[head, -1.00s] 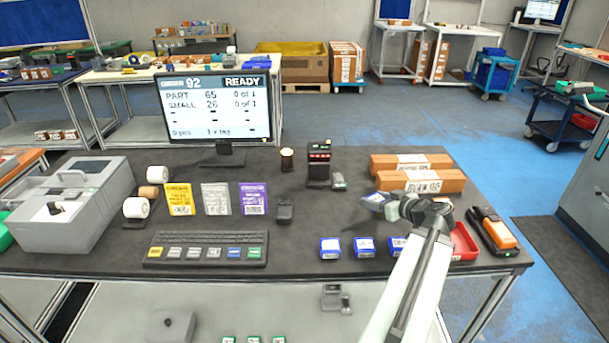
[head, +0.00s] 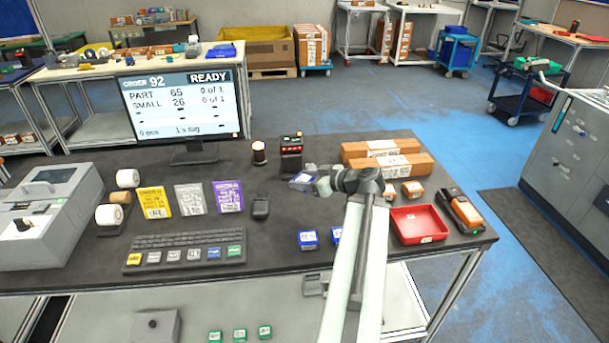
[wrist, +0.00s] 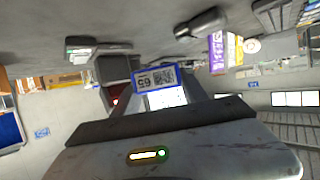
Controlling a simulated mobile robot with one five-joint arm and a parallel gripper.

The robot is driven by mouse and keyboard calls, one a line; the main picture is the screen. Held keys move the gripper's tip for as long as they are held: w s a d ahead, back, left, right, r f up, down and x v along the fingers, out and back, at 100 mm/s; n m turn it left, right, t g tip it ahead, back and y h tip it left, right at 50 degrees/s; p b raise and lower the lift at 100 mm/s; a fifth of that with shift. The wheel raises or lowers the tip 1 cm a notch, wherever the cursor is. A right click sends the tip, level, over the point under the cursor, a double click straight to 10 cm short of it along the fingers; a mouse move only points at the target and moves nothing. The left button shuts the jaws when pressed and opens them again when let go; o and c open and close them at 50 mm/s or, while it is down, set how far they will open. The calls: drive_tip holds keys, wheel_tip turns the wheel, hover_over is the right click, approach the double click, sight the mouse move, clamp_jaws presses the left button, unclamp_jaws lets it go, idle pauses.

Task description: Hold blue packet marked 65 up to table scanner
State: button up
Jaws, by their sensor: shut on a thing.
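My gripper (head: 311,182) is shut on a blue-edged packet (head: 300,181) and holds it above the table. In the wrist view the packet (wrist: 156,79) shows a white label with a code and 65, upside down. The table scanner (head: 291,160) is a black upright device with red lights, just behind the packet in the head view. In the wrist view the scanner (wrist: 114,70) seems to be the dark box beyond the packet. I cannot tell the exact gap between them.
The monitor (head: 183,105) reads READY, PART 65 0 of 1. Other blue packets (head: 308,239) lie in front, partly hidden by my arm. A red tray (head: 419,224) and orange-brown boxes (head: 388,166) are at right. A small black device (head: 260,207) stands left of the packet.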

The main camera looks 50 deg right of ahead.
drive_tip(key=shift+w+d+f+b, duration=0.55)
drive_tip(key=shift+w+f+b, duration=0.1)
drive_tip(key=shift+f+b, duration=0.2)
drive_tip(key=shift+w+d+f+b, duration=0.6)
drive_tip(key=shift+f+b, duration=0.25)
drive_tip(key=shift+f, duration=0.05)
drive_tip(key=shift+w+d+f+b, duration=0.55)
drive_tip(key=shift+w+f+b, duration=0.1)
drive_tip(key=shift+f+b, duration=0.2)
drive_tip(key=shift+r, duration=0.2)
